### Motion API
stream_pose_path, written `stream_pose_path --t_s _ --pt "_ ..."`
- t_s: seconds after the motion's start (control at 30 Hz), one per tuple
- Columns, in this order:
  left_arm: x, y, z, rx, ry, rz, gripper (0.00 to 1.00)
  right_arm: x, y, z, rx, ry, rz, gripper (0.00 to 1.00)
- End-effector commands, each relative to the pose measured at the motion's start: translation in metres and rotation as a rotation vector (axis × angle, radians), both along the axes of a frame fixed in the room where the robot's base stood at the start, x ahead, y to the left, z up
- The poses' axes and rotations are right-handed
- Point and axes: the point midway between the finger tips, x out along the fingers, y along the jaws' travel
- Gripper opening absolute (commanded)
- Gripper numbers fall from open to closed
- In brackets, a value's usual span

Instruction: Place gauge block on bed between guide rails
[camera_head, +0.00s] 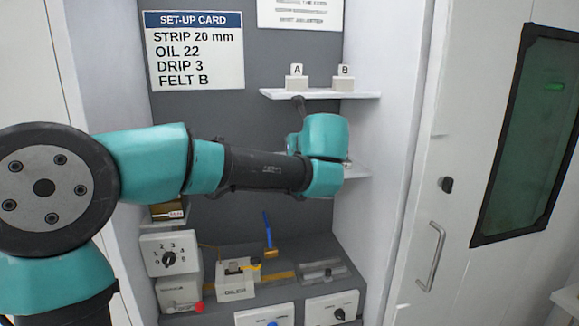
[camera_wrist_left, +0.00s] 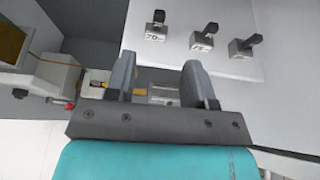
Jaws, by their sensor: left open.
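Three small gauge blocks with dark upright grips stand in a row on a white shelf in the left wrist view: a left one (camera_wrist_left: 154,32), a middle one (camera_wrist_left: 202,40) and a right one (camera_wrist_left: 243,47). Their number labels are too blurred to read surely. My left gripper (camera_wrist_left: 160,82) is open and empty, with its fingers apart below the row and touching no block. In the head view my left arm's wrist hides most of this shelf (camera_head: 357,173). The bed (camera_head: 345,275) lies low in the cabinet; I cannot clearly make out the guide rails.
Felt blocks A (camera_head: 297,80) and B (camera_head: 344,80) stand on the upper shelf (camera_head: 320,94). The oiler (camera_head: 236,283), a dial box (camera_head: 169,253) and a blue-handled brush (camera_head: 268,235) are low in the cabinet. A white door (camera_head: 480,180) stands at the right.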

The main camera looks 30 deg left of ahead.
Motion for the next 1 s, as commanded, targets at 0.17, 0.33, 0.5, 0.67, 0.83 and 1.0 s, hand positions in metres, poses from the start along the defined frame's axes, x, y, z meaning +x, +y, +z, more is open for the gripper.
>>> stream_pose_path --t_s 0.17,0.33,0.5,0.67,0.83,1.0 --pt "0.022 0.02 -0.013 0.0 0.003 0.002 0.49 0.0 0.0 0.0 0.0 0.0 0.0 0.43" --pt "0.041 0.038 -0.024 0.001 0.002 0.002 0.49 0.0 0.0 0.0 0.0 0.0 0.0 0.43" --pt "0.053 0.049 -0.03 0.0 0.001 0.001 0.49 0.0 0.0 0.0 0.0 0.0 0.0 0.43" --pt "0.055 0.05 -0.031 -0.001 0.0 -0.001 0.49 0.0 0.0 0.0 0.0 0.0 0.0 0.43" --pt "0.055 0.05 -0.031 -0.001 0.0 -0.001 0.49 0.0 0.0 0.0 0.0 0.0 0.0 0.43" --pt "0.061 0.055 -0.033 -0.001 0.002 0.0 0.49 0.0 0.0 0.0 0.0 0.0 0.0 0.43"
